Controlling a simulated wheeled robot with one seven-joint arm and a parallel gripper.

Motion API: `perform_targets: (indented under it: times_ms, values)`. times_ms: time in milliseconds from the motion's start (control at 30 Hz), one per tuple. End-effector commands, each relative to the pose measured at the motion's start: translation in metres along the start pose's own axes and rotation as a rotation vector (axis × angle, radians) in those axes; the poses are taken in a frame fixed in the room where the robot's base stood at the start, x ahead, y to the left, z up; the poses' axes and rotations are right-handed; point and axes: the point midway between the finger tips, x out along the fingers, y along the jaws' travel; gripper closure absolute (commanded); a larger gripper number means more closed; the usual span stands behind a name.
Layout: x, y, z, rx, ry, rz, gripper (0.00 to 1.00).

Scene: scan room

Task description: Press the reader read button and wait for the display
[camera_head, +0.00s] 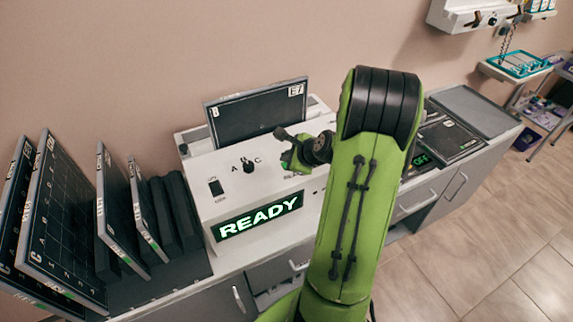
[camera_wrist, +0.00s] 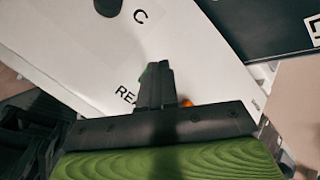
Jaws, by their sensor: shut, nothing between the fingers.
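The reader (camera_head: 206,170) is a white box on the counter. Its display (camera_head: 258,215) reads READY in bright letters on dark. A black knob (camera_head: 248,166) sits on its sloped top between the letters A and C. My gripper (camera_head: 288,160) is over the reader's top, right of the knob. In the wrist view my shut, empty fingers (camera_wrist: 155,72) are beside a partly hidden label beginning REA. The read button is not clearly seen; my fingers cover that spot. A small orange spot (camera_wrist: 186,103) shows beside them. Contact with the panel cannot be told.
A dark plate (camera_head: 260,112) marked E7 stands in the reader's back. Several dark gridded plates (camera_head: 65,220) stand in a rack at left. Right of my arm, another dark device (camera_head: 445,137) lies on the counter. Open tiled floor (camera_head: 490,240) is at right.

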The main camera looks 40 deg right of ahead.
Motion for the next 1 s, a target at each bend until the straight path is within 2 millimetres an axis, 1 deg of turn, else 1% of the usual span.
perform_targets:
  times_ms: [1000]
  values:
    - [0.0073, 0.0055, -0.0052, 0.000, 0.000, 0.001, 1.00]
